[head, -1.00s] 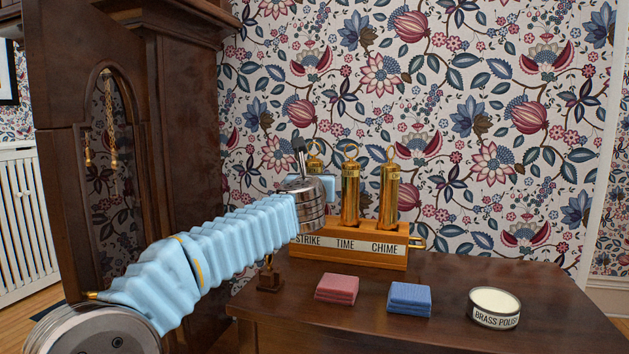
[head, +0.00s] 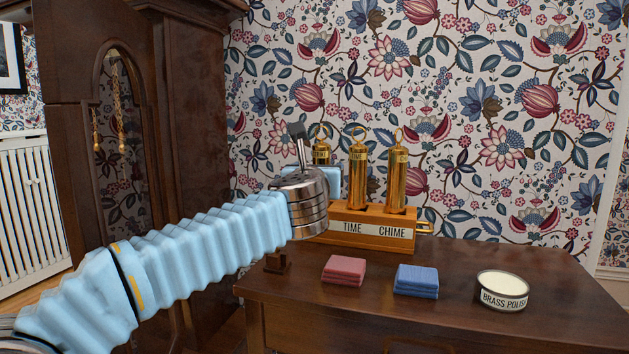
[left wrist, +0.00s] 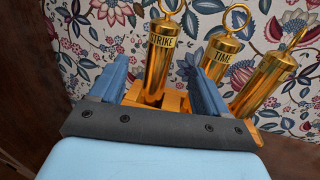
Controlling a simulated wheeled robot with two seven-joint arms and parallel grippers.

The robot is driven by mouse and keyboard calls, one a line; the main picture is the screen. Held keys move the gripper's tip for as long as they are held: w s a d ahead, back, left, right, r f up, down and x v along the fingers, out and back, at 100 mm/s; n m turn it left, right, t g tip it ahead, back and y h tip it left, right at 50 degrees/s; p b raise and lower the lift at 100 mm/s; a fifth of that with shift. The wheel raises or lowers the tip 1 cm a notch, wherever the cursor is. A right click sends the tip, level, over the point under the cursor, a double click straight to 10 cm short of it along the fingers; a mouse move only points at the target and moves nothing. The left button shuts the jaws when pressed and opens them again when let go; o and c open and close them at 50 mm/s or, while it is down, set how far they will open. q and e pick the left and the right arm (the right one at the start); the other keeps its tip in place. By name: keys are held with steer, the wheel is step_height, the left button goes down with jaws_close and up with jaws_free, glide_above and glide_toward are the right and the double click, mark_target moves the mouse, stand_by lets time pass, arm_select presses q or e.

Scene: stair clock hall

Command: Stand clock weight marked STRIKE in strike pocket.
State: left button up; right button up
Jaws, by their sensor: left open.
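The brass STRIKE weight (left wrist: 159,62) stands at the left end of the wooden rack, beside the TIME weight (left wrist: 222,56). In the head view the STRIKE weight (head: 321,155) shows only its ring and upper body; my left arm hides the rest. My left gripper (left wrist: 160,72) is open, with one blue finger on each side of the STRIKE weight in the wrist view and gaps beside it. The weight's foot and the strike pocket are mostly hidden. The rack (head: 375,231) shows TIME and CHIME labels; its STRIKE label is covered by my wrist. My right gripper is not in view.
The CHIME weight (head: 396,180) stands at the rack's right. A pink cloth (head: 343,270), a blue cloth (head: 416,281) and a brass polish tin (head: 502,290) lie on the dark table in front. The tall clock case (head: 175,150) stands close at left.

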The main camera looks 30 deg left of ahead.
arm_select(q)
steer(key=v, duration=0.5)
stand_by(0.4)
